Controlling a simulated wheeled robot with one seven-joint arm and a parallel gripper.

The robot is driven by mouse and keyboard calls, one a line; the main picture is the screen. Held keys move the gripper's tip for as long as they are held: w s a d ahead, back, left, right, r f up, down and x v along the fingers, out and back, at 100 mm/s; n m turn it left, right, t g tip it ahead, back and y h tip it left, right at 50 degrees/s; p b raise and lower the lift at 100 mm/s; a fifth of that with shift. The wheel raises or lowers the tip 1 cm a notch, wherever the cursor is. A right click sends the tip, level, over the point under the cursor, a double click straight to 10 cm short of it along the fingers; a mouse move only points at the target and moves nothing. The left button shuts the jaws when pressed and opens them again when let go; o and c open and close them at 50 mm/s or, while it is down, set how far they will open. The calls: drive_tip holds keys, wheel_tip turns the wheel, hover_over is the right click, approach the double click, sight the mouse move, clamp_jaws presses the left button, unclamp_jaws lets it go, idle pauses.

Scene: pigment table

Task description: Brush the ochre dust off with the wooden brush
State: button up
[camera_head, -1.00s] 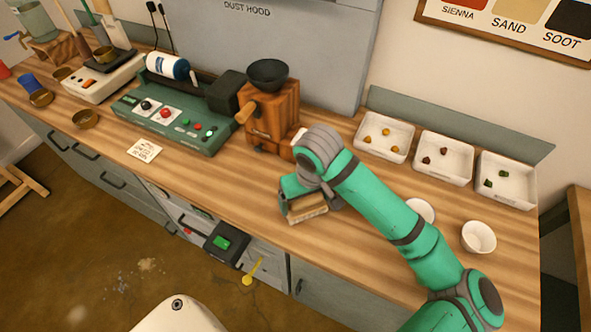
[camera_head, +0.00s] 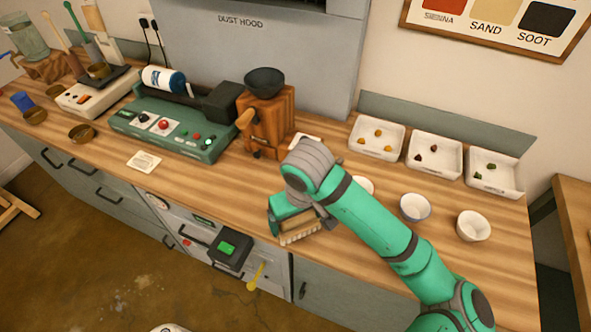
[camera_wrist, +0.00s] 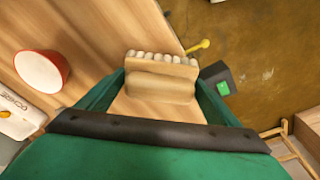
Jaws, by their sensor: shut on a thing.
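My gripper (camera_head: 297,222) is shut on the wooden brush (camera_wrist: 160,82), which sits between its two fingers in the wrist view. The brush is a pale wooden block with a row of whitish bristle tufts along its far edge. In the head view the brush (camera_head: 300,231) is near the counter's front edge, bristles facing down and forward. Whether the bristles touch the counter I cannot tell. I cannot make out any ochre dust on the wood; my arm hides part of the counter.
A wooden grinder (camera_head: 270,120) with a dark bowl stands behind my gripper. White bowls (camera_head: 415,207) stand right of it, with trays of coloured lumps (camera_head: 377,151) behind.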

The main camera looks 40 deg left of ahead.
drive_tip(key=shift+r, duration=2.9)
